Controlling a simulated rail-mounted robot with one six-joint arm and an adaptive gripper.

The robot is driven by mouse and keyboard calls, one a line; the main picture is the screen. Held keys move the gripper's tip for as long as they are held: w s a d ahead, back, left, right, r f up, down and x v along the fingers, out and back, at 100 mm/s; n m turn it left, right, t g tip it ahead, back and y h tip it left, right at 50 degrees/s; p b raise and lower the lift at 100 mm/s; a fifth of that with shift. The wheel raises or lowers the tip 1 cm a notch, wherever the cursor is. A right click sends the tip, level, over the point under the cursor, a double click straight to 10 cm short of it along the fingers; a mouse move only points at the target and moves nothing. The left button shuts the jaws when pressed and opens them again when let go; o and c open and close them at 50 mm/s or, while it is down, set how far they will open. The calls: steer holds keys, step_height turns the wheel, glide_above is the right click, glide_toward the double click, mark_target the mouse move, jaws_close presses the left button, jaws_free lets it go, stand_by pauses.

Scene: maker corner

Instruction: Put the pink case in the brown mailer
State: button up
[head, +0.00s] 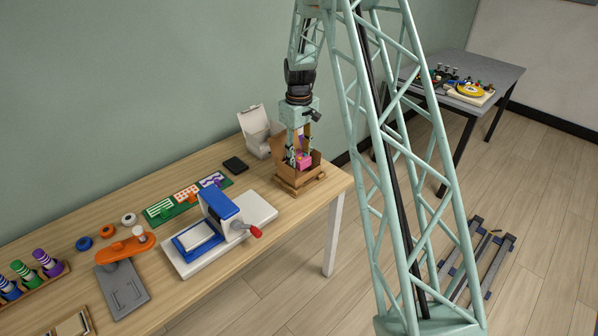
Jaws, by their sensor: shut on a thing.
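The pink case (304,160) is between the fingers of my gripper (298,157), which is shut on it. The gripper points down over the brown mailer (297,186), an open cardboard box near the right end of the wooden table. The case is at the height of the mailer's opening, and its lower part is hidden by the front wall. I cannot tell whether it touches the mailer's floor. A bit of purple shows just above the case, close to the fingers; I cannot tell what it is.
A white open box (256,133) stands behind the mailer, close by on its left. A black flat item (235,165) lies left of it. A blue and white press (218,228) stands on the table further left. The table's right edge is close to the mailer.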

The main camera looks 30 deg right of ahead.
mark_target(299, 156)
steer(key=shift+f, duration=1.35)
steer(key=shift+f+b, duration=0.45)
steer(key=shift+f, duration=1.4)
steer(key=shift+f, duration=0.15)
steer(key=o, duration=0.5)
steer(key=shift+o, duration=0.5)
steer(key=shift+r, duration=0.2)
step_height(299, 156, up, 11)
steer(key=shift+r+p, duration=0.15)
steer(key=shift+p, duration=0.85)
steer(key=shift+r, duration=0.3)
